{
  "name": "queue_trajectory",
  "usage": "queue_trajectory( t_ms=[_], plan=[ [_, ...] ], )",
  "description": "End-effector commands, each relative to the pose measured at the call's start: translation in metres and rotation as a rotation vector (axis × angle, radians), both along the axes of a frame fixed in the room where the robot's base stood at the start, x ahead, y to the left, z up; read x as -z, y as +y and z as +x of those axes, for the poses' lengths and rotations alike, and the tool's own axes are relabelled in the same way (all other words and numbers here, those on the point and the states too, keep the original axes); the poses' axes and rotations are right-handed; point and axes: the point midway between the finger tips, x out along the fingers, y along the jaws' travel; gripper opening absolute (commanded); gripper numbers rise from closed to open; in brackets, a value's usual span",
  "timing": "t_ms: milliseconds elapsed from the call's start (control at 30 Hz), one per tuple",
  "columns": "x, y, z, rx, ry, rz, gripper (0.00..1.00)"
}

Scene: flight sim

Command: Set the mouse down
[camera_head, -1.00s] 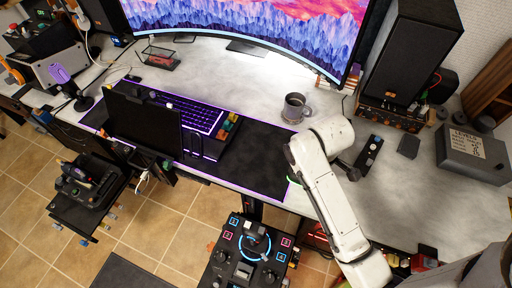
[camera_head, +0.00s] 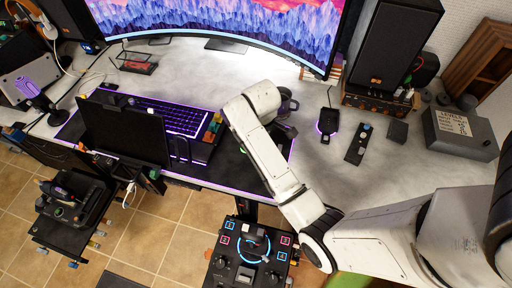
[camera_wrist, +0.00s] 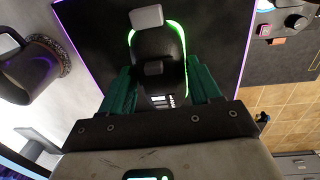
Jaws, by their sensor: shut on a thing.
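The mouse (camera_wrist: 157,42) is dark, with green light along its edges and a grey piece at its far end. In the wrist view it lies between the two green fingers of my gripper (camera_wrist: 160,78), which is shut on it. The black desk mat (camera_wrist: 90,25) with a purple-lit edge is beneath. I cannot tell whether the mouse touches the mat. In the head view my arm hides most of the gripper, and only a small green glow of the mouse (camera_head: 243,150) shows over the mat (camera_head: 228,172).
A grey mug (camera_head: 288,104) stands just behind my arm; it also shows in the wrist view (camera_wrist: 28,72). The lit keyboard (camera_head: 168,115) is left. A purple-lit dark object (camera_head: 328,122) and a black remote-like box (camera_head: 358,144) lie right. The desk's right front is clear.

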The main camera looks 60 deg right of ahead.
Motion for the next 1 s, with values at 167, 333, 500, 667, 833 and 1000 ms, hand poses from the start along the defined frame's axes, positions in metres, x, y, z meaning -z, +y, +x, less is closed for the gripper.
queue_trajectory(
  t_ms=[167, 333, 500, 667, 833, 1000],
  plan=[
    [0.02, -0.004, 0.017, 0.001, -0.001, 0.0, 0.19],
    [0.027, -0.005, 0.023, 0.001, -0.001, -0.001, 0.18],
    [0.048, -0.006, 0.025, 0.001, 0.002, 0.0, 0.18],
    [0.061, -0.006, 0.026, 0.002, -0.001, -0.001, 0.18],
    [0.062, -0.006, 0.026, 0.002, -0.002, 0.0, 0.18],
    [0.064, -0.006, 0.026, 0.001, -0.001, -0.001, 0.64]
  ],
)
